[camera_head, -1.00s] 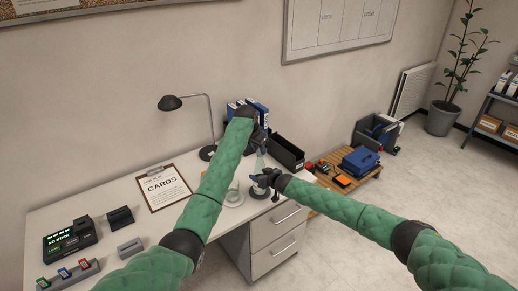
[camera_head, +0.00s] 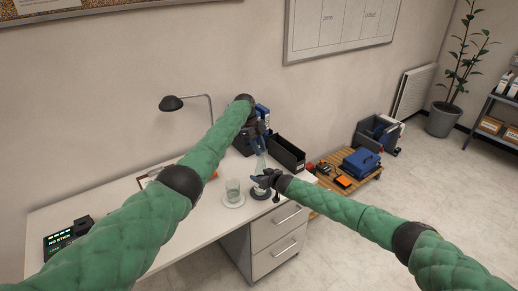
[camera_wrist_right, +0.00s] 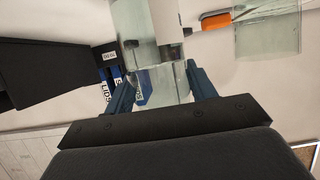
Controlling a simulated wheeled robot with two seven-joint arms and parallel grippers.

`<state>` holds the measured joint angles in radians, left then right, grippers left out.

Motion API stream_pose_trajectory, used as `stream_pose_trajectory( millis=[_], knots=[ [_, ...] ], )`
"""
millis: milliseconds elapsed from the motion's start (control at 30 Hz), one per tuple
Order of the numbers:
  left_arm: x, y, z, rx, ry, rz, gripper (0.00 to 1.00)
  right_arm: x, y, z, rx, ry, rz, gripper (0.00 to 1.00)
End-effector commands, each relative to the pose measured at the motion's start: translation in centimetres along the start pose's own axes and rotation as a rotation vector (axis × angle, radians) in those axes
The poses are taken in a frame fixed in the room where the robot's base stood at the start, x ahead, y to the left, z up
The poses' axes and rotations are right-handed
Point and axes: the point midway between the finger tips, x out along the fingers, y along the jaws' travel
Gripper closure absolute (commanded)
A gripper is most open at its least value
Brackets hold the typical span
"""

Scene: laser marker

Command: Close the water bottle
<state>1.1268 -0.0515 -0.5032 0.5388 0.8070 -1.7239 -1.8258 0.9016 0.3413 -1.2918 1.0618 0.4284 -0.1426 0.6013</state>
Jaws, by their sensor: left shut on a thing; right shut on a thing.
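The clear water bottle (camera_head: 260,163) stands upright at the right part of the desk. My right gripper (camera_head: 264,180) is shut around its lower body. In the right wrist view the bottle (camera_wrist_right: 160,82) shows between the two blue fingers (camera_wrist_right: 158,90). My left gripper (camera_head: 262,139) is above the bottle, pointing down at its top. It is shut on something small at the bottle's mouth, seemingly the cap. The cap is hidden by the fingers, and I cannot tell how it sits on the neck.
A black bin (camera_head: 287,152) and blue binders (camera_head: 262,113) are behind. A desk lamp (camera_head: 172,103) stands to the left. The desk's right edge is close to the bottle.

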Motion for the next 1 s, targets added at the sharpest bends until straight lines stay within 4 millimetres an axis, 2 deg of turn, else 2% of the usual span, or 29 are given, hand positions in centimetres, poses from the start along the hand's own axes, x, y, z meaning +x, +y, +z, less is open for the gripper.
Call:
stream_pose_trajectory(
  millis=[333, 767, 800, 900, 1000],
  knots=[
    [-0.23, -0.31, 0.12, 0.257, -0.003, 0.103, 0.93, 0.01, -0.27, 0.14, -0.002, 0.000, -0.004, 1.00],
    [-0.02, -0.14, -0.07, 0.295, 0.002, 0.120, 0.93, 0.02, -0.15, 0.14, 0.000, -0.001, -0.002, 1.00],
    [-0.01, -0.15, -0.08, 0.295, 0.002, 0.120, 0.66, 0.02, -0.14, 0.13, 0.000, -0.001, -0.001, 1.00],
    [-0.02, -0.15, -0.06, 0.295, 0.002, 0.120, 0.50, 0.02, -0.12, 0.12, 0.000, -0.001, -0.001, 1.00],
    [-0.02, -0.15, -0.04, 0.295, 0.001, 0.120, 0.50, 0.01, -0.09, 0.11, 0.000, -0.001, -0.001, 1.00]
  ],
)
